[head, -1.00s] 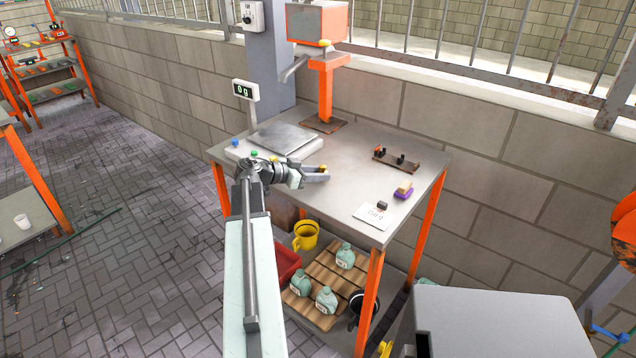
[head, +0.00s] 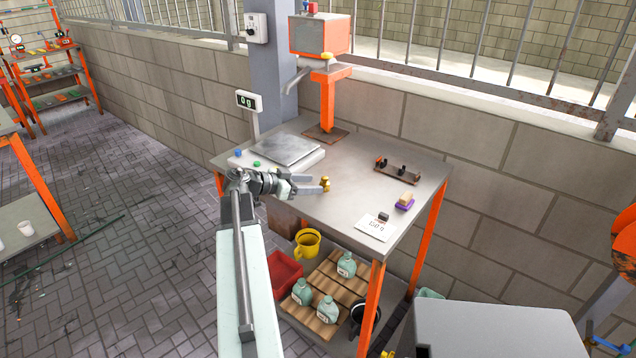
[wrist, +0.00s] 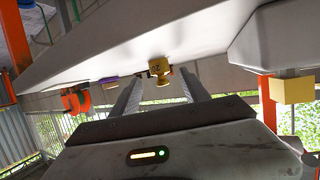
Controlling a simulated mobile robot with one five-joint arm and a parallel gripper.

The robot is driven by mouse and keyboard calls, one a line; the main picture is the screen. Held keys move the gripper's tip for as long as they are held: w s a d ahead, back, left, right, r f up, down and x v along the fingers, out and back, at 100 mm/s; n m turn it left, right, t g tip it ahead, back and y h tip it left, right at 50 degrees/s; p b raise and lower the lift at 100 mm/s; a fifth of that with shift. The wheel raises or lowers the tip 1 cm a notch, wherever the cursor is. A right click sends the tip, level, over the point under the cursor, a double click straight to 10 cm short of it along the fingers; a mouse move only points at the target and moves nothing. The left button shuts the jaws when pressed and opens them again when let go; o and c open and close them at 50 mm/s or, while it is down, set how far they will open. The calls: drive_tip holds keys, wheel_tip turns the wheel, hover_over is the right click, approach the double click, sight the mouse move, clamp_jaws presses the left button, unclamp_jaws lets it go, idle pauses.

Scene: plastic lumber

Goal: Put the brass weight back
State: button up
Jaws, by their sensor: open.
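The small brass weight (head: 325,184) stands on the grey table near its left front side. My gripper (head: 318,184) is open and low over the table, one finger on each side of the weight at the tips. The wrist view shows the gripper (wrist: 160,80) with gaps between weight and fingers. A dark rack (head: 398,172) with a few small black pieces stands further back to the right.
Blue and green small pieces (head: 257,164) sit on the scale's front edge. A tan and purple block (head: 405,201) and a labelled white card (head: 376,227) with a dark piece lie at the right. An orange post (head: 327,100) rises behind. The table's middle is clear.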

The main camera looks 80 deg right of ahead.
drive_tip(key=p+v, duration=0.2)
drive_tip(key=v, duration=0.5)
drive_tip(key=shift+w+a+r, duration=0.15)
drive_tip(key=shift+w+a, duration=0.1)
drive_tip(key=shift+a, duration=0.05)
drive_tip(key=shift+w, duration=0.1)
drive_tip(key=w+a+f+n+t+y, duration=0.1)
drive_tip(key=w+a+f+n+t, duration=0.3)
drive_tip(key=w+a, duration=0.6)
drive_tip(key=w+a+f+n+t+y, duration=0.15)
drive_tip(key=w+a+f+n, duration=0.35)
drive_tip(key=w+a, duration=0.5)
drive_tip(key=w+a+f+n+t, duration=0.3)
drive_tip(key=w+a+n, duration=0.4)
drive_tip(key=w, duration=0.5)
drive_tip(key=w+a+f+n+y, duration=0.1)
drive_tip(key=a+n, duration=0.3)
drive_tip(key=a, duration=0.8)
drive_tip(key=w+a+f+n+t+y, duration=0.1)
drive_tip(key=w+a+n+y, duration=0.2)
drive_tip(key=a, duration=1)
drive_tip(key=w+a+f+n+t+y, duration=0.1)
drive_tip(key=a+n, duration=0.4)
drive_tip(key=a, duration=0.8)
drive_tip(key=shift+w+a+f+y, duration=0.2)
drive_tip(key=shift+w+f+y, duration=0.25)
drive_tip(key=shift+w, duration=0.7)
